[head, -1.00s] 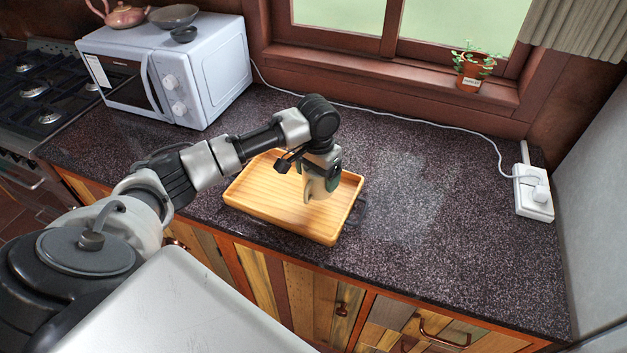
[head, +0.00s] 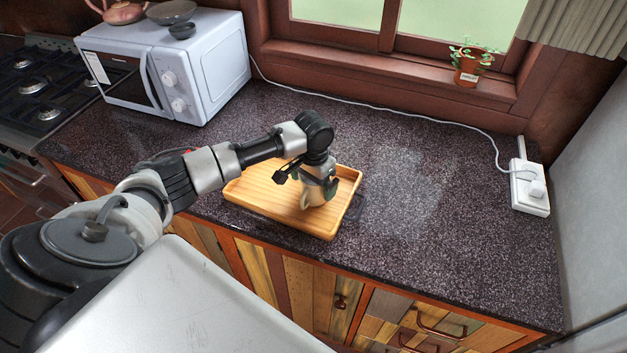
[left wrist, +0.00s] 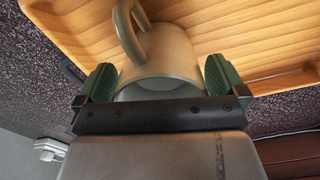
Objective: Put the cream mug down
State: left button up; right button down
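The cream mug (head: 313,197) is below my left gripper (head: 318,184), over the right part of the wooden tray (head: 262,188). In the left wrist view the mug (left wrist: 160,68) sits between the two green fingers of my left gripper (left wrist: 161,82), which appear to touch its sides. Its handle points toward the top of that picture and its open rim faces the gripper. The tray (left wrist: 255,40) lies beyond it. I cannot tell whether the mug's base touches the tray floor. My right gripper is not in view.
The tray stands on a dark speckled counter (head: 450,240) near its front edge. A white microwave (head: 205,75) with bowls on top is at the back left. A power strip (head: 530,190) lies at the right, its cable along the window. The counter right of the tray is clear.

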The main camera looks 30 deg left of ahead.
pick_arm(q)
notch_tip(320, 180, up, 12)
jog(key=b, duration=0.1)
jog(key=shift+r+b, duration=0.2)
jog(key=shift+b, duration=0.15)
dwell(0.4)
